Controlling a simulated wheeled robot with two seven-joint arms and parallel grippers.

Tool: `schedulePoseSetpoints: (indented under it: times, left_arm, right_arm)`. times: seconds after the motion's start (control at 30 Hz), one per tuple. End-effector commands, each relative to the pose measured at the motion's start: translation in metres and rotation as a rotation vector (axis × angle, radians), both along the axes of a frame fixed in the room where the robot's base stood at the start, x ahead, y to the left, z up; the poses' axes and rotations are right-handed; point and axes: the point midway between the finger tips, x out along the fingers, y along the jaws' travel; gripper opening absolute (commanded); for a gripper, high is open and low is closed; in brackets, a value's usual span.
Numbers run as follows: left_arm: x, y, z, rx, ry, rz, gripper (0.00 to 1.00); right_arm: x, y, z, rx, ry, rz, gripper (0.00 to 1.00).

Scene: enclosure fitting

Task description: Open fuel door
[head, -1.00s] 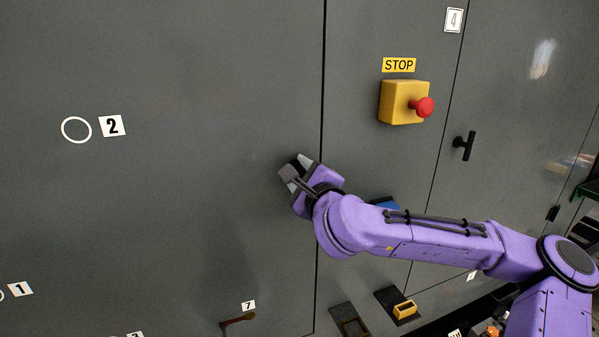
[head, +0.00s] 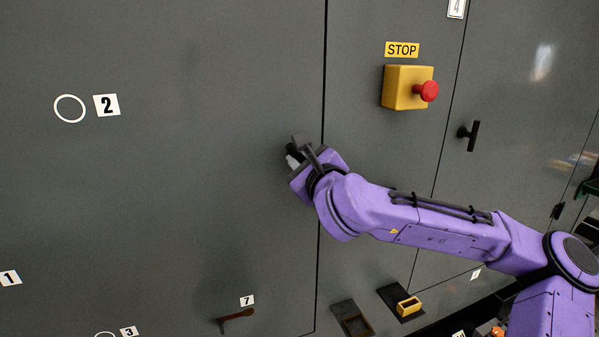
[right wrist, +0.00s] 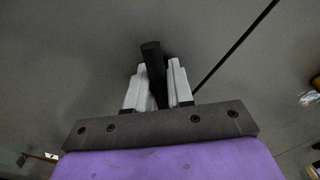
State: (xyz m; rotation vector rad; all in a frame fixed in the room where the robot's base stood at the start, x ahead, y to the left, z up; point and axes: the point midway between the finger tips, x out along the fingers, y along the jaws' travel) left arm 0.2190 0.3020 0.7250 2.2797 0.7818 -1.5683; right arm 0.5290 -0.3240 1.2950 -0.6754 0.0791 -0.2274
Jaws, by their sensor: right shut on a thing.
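A large grey door panel (head: 180,180) fills the left of the head view, with a dark seam along its right edge. My right gripper (head: 297,157) is at this panel, just left of the seam. In the right wrist view its two light grey fingers (right wrist: 156,90) are closed around a dark bar-shaped handle (right wrist: 152,62), whose end sticks out past the fingertips. The handle's mount is hidden by the gripper. The panel looks flush at the seam. No label reading fuel shows. My left gripper is not in view.
A yellow box with a red stop button (head: 425,92) sits right of the seam. A black T-handle (head: 469,135) is on the panel further right. A brown lever (head: 236,314) is below, near label 7. A yellow-framed piece (head: 408,306) is low down.

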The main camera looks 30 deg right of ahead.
Motion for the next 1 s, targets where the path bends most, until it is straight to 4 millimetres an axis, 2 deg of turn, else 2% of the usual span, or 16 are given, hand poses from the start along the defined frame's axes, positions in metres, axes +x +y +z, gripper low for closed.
schedulePoseSetpoints:
  times: [0.03,0.1,0.5,0.7,1.0]
  left_arm:
    - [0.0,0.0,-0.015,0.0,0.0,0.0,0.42]
    - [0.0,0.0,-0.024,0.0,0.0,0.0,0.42]
    - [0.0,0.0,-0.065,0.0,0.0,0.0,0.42]
    - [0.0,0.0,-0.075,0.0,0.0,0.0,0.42]
    - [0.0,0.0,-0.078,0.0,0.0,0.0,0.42]
  right_arm:
    - [0.0,0.0,-0.007,0.039,-0.012,-0.001,0.0]
    - [0.0,0.0,-0.007,0.098,-0.025,0.0,0.0]
    - [0.0,0.0,-0.005,0.367,-0.087,0.001,0.0]
    - [0.0,0.001,-0.003,0.437,-0.102,0.001,0.0]
    - [0.001,0.0,-0.002,0.471,-0.109,0.0,0.0]
